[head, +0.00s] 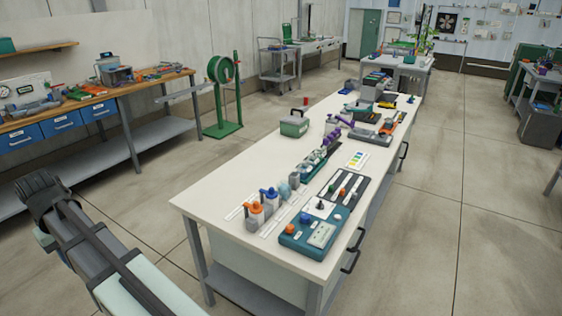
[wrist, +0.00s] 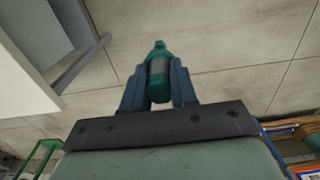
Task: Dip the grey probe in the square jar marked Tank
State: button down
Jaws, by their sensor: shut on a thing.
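My gripper (wrist: 159,92) shows in the wrist view with its blue fingers shut on a teal object with a dark grey band (wrist: 160,72). It is held in the air above the floor, clear of the bench. I cannot tell whether it is the grey probe. In the head view my arm is at the lower left, left of the white bench (head: 240,178); the fingers and held object cannot be made out there. No jar label is readable, so I cannot pick out the Tank jar. A green rack (head: 318,163) holding small jars stands on the bench.
Bottles with orange (head: 255,214) and blue (head: 269,200) caps stand near the bench's front. A teal unit (head: 312,236) and a dark tray (head: 344,190) with slim pale pieces lie to their right. A green case (head: 294,124) stands farther back.

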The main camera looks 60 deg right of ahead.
jog(key=s+d+m, duration=0.2)
jog(key=d+m, duration=0.1)
jog(key=d, duration=1.2)
jog(key=s+d+f+m, duration=0.1)
jog(key=s+d+m, duration=0.15)
jog(key=d, duration=1.25)
jog(key=s+d+m, duration=0.2)
jog(key=s+d, duration=0.1)
jog(key=d, duration=1.2)
jog(key=s+d+m, duration=0.2)
jog(key=s+d, duration=0.3)
jog(key=d, duration=0.9)
jog(key=s+d+m, duration=0.2)
jog(key=s+d, duration=0.4)
jog(key=d, duration=0.9)
jog(key=s+d+m, duration=0.2)
jog(key=s+d, duration=0.3)
jog(key=d, duration=0.9)
jog(key=w+d, duration=0.2)
jog(key=d, duration=0.5)
jog(key=w+d+n, duration=0.1)
jog(key=w+d, duration=0.1)
jog(key=d, duration=0.6)
jog(key=shift+w+r, duration=0.4)
jog(key=shift+f+n, duration=0.1)
jog(key=shift+n, duration=0.15)
notch_tip(320, 180, down, 8)
jog(key=shift+r, duration=0.2)
